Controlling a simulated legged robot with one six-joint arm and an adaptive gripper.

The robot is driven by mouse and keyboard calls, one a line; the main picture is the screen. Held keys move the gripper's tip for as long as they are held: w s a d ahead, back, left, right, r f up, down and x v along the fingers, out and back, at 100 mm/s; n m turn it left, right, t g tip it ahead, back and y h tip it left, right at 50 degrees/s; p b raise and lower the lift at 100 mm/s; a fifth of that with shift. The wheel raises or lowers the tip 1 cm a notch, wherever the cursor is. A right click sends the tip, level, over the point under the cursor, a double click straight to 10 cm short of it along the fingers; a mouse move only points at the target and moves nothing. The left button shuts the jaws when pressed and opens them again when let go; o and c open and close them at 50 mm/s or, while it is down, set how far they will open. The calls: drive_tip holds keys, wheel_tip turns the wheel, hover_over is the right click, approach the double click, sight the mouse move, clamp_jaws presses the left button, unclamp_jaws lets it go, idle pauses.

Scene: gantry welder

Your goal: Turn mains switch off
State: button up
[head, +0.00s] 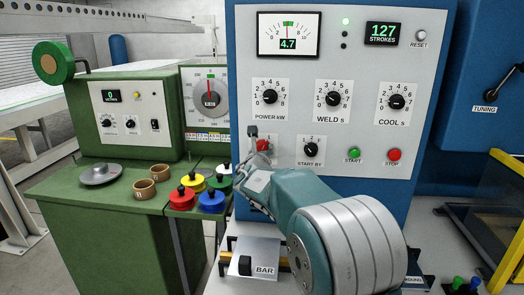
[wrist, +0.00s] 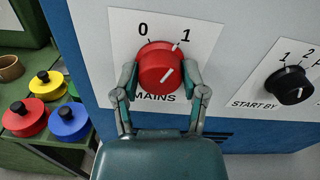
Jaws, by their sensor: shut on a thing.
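The mains switch (wrist: 160,65) is a red round knob on a white label marked 0 and 1, on the grey front panel. Its white pointer line slants up and right, toward the 1 side. My gripper (wrist: 161,76) has one finger on each side of the knob, closed on it. In the head view my gripper (head: 259,158) reaches the panel's lower left, and only part of the red knob (head: 263,145) shows behind the fingers.
The black START BY knob (wrist: 289,85) is right of the mains switch. Green start (head: 354,154) and red stop (head: 393,155) buttons sit farther right. Coloured knobbed weights (head: 211,202) stand on the green bench at left. A BAR plate (head: 262,253) lies below.

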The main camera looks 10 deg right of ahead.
drive_tip(key=n, duration=0.5)
drive_tip(key=shift+a, duration=0.15)
drive_tip(key=n, duration=0.5)
drive_tip(key=shift+f, duration=0.1)
drive_tip(key=shift+n, duration=0.5)
drive_tip(key=o, duration=1.1)
drive_tip(key=shift+w+a+f, duration=0.1)
drive_tip(key=shift+w, duration=0.05)
drive_tip(key=shift+o, duration=0.2)
drive_tip(key=shift+a, duration=0.1)
drive_tip(key=v, duration=1.2)
